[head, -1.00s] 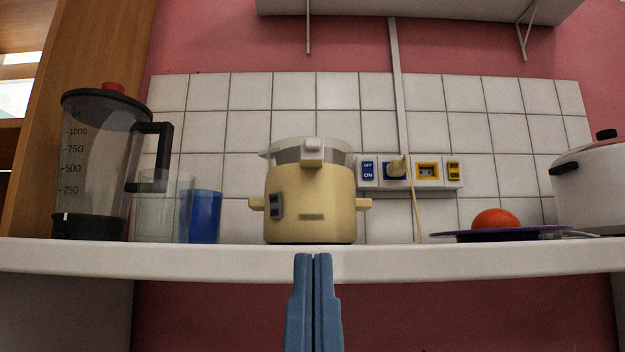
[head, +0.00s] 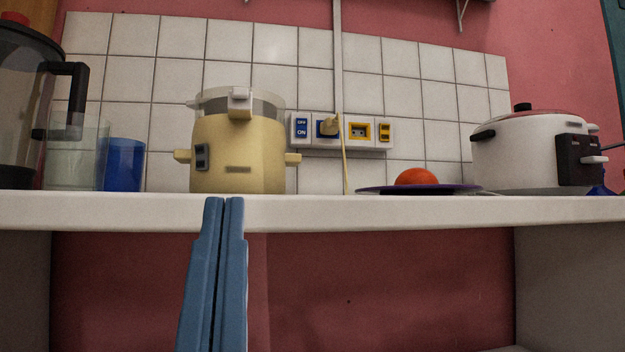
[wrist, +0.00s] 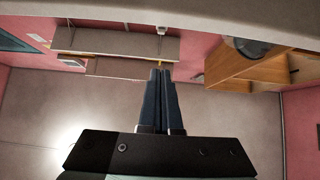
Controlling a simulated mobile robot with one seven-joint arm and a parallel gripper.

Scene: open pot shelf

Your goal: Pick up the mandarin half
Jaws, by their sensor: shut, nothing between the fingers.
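The mandarin half (head: 417,177) is a small orange dome resting on a dark purple plate (head: 374,189) on the white shelf, right of centre in the head view. My gripper (head: 224,200) has blue fingers pressed together with nothing between them. It is in front of and below the shelf's front edge, well to the left of the mandarin half. In the wrist view my gripper (wrist: 161,72) points away with the fingers together. The mandarin half does not show in the wrist view.
The shelf (head: 330,211) holds a cream appliance (head: 238,150) left of the plate and a white cooker (head: 520,150) to its right. A blue cup (head: 124,165), a clear cup (head: 76,150) and a blender (head: 25,100) stand at the left. A cord hangs from the wall socket (head: 341,131).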

